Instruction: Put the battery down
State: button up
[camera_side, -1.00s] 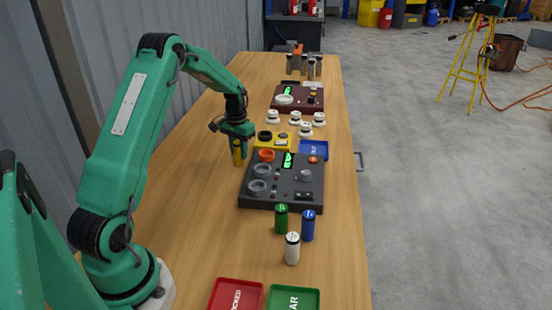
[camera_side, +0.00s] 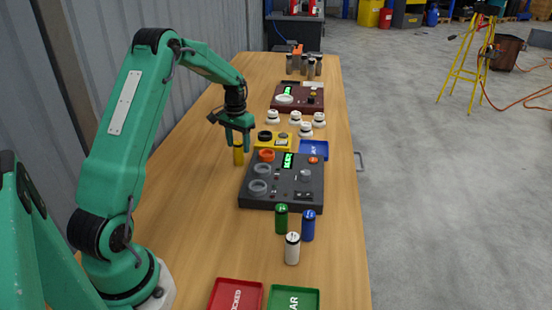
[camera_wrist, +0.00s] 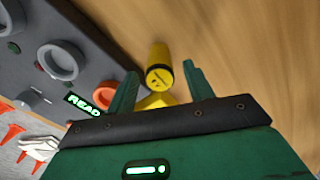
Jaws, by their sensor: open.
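The battery, a yellow cylinder (camera_side: 238,154), stands upright on the wooden table, left of the dark grey panel. My gripper (camera_side: 238,143) is open just above it, its fingers apart from it in the side view. In the wrist view the yellow battery (camera_wrist: 159,72) shows between the two green fingers of my gripper (camera_wrist: 158,82), with a marked end facing the camera.
The dark grey panel (camera_side: 258,200) has round sockets, an orange ring and a lit green display. Green (camera_side: 281,219), blue (camera_side: 308,226) and white (camera_side: 292,248) cylinders stand in front.

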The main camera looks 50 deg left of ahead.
notch_tip(320, 180, up, 9)
jog(key=shift+r, duration=0.1)
dwell(0.3)
dwell(0.5)
